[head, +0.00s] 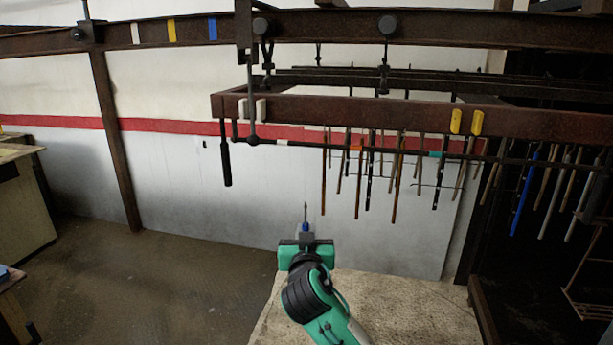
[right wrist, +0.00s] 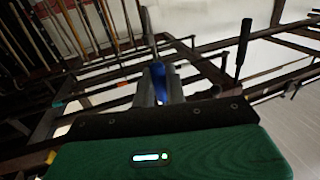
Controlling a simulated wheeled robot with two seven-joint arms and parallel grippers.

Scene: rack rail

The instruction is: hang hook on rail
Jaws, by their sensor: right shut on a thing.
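My right gripper (head: 305,238) is raised in the lower middle of the head view, below the rail and in front of the pale wall. It is shut on a slim hook with a blue part (head: 305,227) and a thin dark tip pointing up. In the right wrist view the blue part (right wrist: 159,76) shows between the fingers; how its end is shaped cannot be told. A thin dark rail (head: 290,143) runs under the rusty beam, above the gripper and apart from the hook. My left gripper is not in view.
Several long thin tools (head: 397,180) hang in a row right of the gripper. A black-handled piece (head: 226,160) hangs near the rail's left end. The rusty beam (head: 340,111) carries yellow clips (head: 467,122). Between the black handle and the row there is open space.

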